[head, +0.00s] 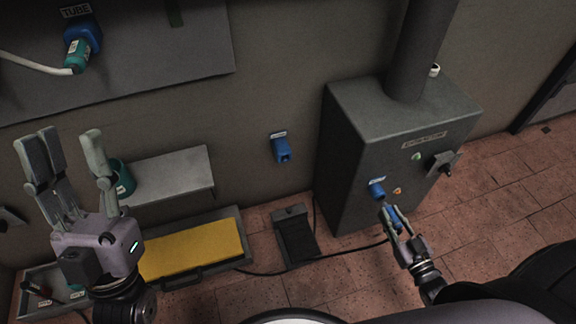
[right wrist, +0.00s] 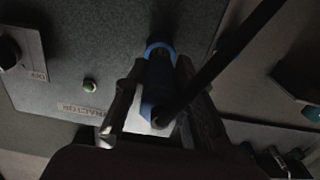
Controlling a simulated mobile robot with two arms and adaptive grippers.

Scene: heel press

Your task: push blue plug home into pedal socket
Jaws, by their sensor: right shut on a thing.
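My right gripper (head: 392,212) is shut on the blue plug (head: 395,217), just below and in front of a blue socket (head: 377,188) on the front of the grey cabinet. In the right wrist view the blue plug (right wrist: 158,85) lies between the fingers, its blue ring toward the cabinet face. I cannot tell how far it sits in the socket. A black cable runs off its near end. A black foot pedal (head: 295,236) lies on the floor. My left gripper (head: 68,150) is open and empty, raised at the left.
The grey cabinet (head: 360,120) has a green button (head: 416,156) and a switch (head: 440,163). Another blue socket (head: 282,149) is on the wall. A yellow-topped tray (head: 195,250), a shelf (head: 170,176) and a teal cup (head: 122,180) are at left. A cable crosses the floor.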

